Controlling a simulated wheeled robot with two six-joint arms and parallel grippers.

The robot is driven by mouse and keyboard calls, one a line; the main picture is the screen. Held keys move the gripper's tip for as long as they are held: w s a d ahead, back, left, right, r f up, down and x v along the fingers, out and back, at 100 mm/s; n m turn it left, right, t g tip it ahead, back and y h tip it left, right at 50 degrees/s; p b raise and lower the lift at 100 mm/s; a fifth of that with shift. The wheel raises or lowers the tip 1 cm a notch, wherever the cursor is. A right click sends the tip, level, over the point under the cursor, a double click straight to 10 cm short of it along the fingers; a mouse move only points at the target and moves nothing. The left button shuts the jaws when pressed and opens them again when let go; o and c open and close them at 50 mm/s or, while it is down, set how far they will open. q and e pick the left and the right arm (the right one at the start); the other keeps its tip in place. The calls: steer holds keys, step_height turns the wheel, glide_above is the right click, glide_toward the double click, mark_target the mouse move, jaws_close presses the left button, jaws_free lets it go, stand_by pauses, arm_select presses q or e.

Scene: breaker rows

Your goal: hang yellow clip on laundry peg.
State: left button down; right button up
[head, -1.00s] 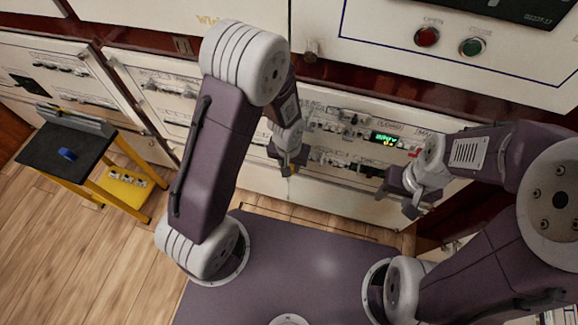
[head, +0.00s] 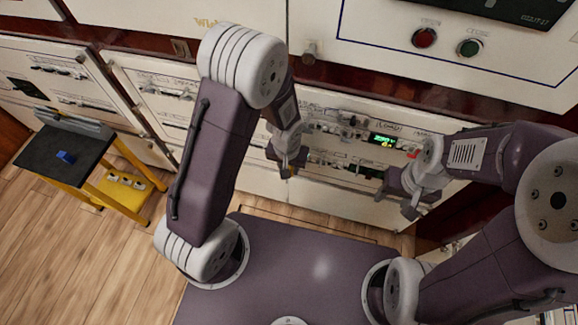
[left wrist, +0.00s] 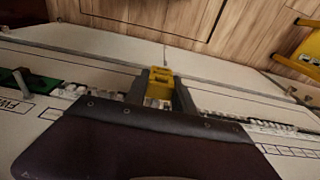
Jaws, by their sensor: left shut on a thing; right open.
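My left gripper (head: 287,165) is shut on the yellow clip (left wrist: 160,82), in front of the breaker panel. The clip shows between the fingers in the left wrist view, but only a speck of it shows in the head view. My right gripper (head: 408,197) is open and empty at the right part of the panel. Small lettering stands above the green display (head: 382,139), but I cannot read it surely. I cannot tell which peg is the laundry one; my arm and gripper hide part of the panel.
The panel (head: 330,195) carries rows of switches. A cart with a black top (head: 45,150) and yellow frame stands at the left, with a blue item (head: 65,157) on top and a yellow lower shelf (head: 120,190). Wooden floor (head: 60,245) is clear around it.

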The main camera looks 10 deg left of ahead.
stand_by(0.4)
arm_select(q)
steer(key=shift+w+r+p, duration=0.1)
steer(key=shift+w+p, duration=0.2)
steer(key=shift+w, duration=0.1)
steer(key=shift+w+p, duration=1.05)
steer(key=shift+w, duration=0.5)
steer(key=c, duration=1)
jaws_free()
steer(key=shift+o, duration=0.2)
